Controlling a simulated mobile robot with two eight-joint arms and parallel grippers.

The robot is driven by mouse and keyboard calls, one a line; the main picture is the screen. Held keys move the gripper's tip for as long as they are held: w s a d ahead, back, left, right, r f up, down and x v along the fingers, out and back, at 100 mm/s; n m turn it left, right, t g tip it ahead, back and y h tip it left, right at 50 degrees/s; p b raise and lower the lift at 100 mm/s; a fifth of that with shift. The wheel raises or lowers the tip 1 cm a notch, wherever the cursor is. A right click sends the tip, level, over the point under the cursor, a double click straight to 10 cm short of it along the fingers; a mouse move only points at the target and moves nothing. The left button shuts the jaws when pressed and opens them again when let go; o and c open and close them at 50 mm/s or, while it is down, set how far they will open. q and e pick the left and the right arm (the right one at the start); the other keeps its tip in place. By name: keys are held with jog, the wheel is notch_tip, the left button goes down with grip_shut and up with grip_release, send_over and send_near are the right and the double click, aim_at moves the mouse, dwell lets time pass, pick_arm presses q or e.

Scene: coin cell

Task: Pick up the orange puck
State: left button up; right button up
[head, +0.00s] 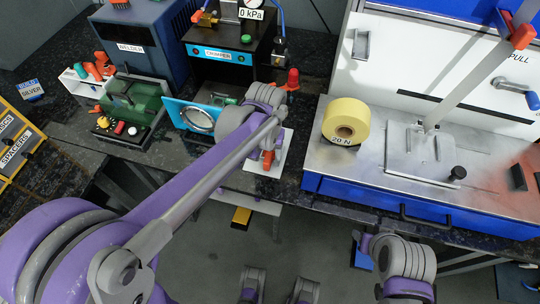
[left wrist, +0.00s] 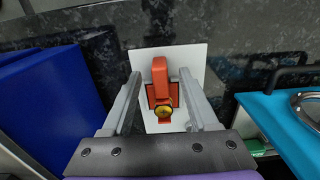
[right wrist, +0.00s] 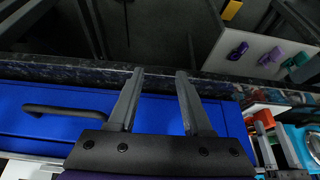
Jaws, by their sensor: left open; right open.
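In the head view a bit of the orange piece (head: 268,158) shows just below my left wrist. My left gripper (left wrist: 160,73) is open, with one finger on each side of the orange piece; I cannot tell whether they touch it. My right gripper (right wrist: 160,72) is open and empty, facing the blue drawer front.
A green machine (head: 130,105) and the crimper (head: 218,60) stand behind and left.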

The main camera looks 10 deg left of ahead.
aim_at(267, 159)
pick_arm(q)
jog(key=shift+f, duration=0.8)
grip_shut()
jog(key=shift+r, duration=0.15)
notch_tip(267, 159, up, 14)
jog(key=p, duration=0.4)
dwell(0.4)
